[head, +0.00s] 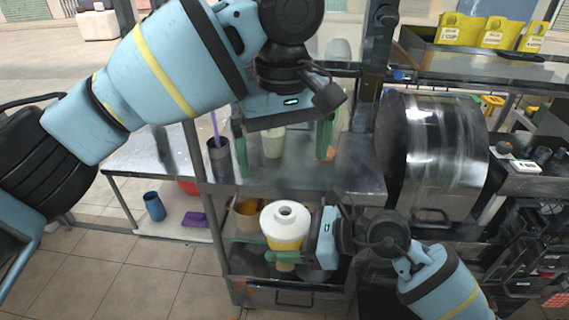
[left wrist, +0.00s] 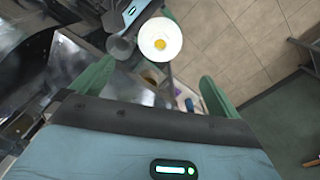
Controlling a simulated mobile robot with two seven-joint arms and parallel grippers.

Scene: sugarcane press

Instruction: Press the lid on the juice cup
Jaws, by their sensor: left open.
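The juice cup (head: 287,243) holds yellow juice and stands upright, with a white round lid (head: 285,217) with a centre hole on top. Whether the lid is fully seated I cannot tell. In the left wrist view the lid (left wrist: 160,33) shows from above, with yellow in its hole. My right gripper (head: 285,257) reaches in from the right, its green fingers around the cup's lower body. My left gripper (head: 284,165) is open and empty, above and behind the cup in the head view. Its green fingers (left wrist: 152,88) are spread wide in the left wrist view.
A pale cup (head: 274,143) stands on the metal table behind my left fingers. A dark cup with a purple stick (head: 218,155) is to its left. A large metal drum (head: 440,150) stands at the right. A tan container (head: 246,214) sits left of the juice cup.

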